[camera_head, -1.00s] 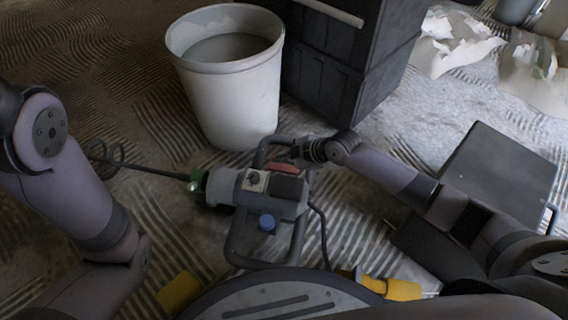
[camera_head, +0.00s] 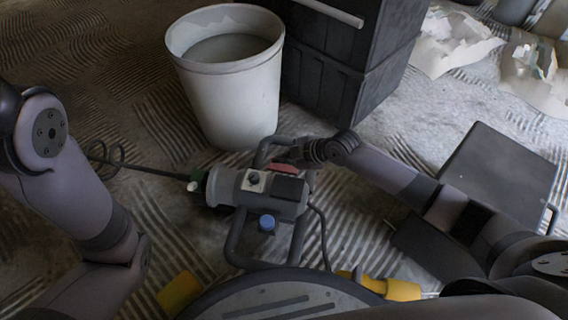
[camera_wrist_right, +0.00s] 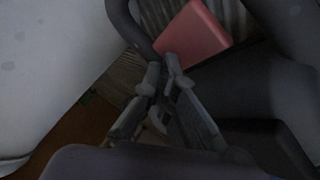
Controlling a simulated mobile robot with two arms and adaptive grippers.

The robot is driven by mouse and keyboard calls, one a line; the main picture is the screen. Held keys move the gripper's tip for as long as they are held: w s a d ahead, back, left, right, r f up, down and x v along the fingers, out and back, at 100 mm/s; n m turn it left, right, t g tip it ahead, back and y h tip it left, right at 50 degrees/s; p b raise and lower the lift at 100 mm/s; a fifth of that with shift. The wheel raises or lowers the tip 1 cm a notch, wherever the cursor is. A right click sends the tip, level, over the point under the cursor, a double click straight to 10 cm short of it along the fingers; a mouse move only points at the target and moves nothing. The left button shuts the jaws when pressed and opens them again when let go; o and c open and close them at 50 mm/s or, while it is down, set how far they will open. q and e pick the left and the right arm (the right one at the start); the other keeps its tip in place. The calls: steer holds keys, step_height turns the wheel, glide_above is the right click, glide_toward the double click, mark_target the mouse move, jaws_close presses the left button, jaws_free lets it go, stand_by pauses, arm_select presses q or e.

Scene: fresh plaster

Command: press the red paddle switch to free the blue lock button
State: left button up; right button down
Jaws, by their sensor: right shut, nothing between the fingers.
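A grey paddle mixer (camera_head: 228,187) with a looped frame handle lies on the floor, its rod and spiral whisk pointing left. Its red paddle switch (camera_head: 283,169) sits by the far handle bar and shows large in the right wrist view (camera_wrist_right: 193,42). The blue lock button (camera_head: 267,223) is on the near side of the body. My right gripper (camera_head: 297,154) is at the far handle bar, just beside the red switch. In the wrist view its fingertips (camera_wrist_right: 164,62) are together and empty, close to the switch's lower edge; I cannot tell whether they touch it. My left gripper is out of view.
A white bucket (camera_head: 232,105) of grey plaster stands just behind the mixer. Dark stacked crates (camera_head: 325,70) stand behind it to the right. A dark flat case (camera_head: 499,175) lies right. A yellow connector (camera_head: 390,289) and black cable lie near my base.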

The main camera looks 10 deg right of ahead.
steer(key=shift+f, duration=0.4)
steer(key=shift+f+b, duration=0.6)
steer(key=shift+f, duration=0.1)
stand_by(0.6)
stand_by(0.4)
steer(key=shift+r+p, duration=1.05)
steer(key=shift+p, duration=0.05)
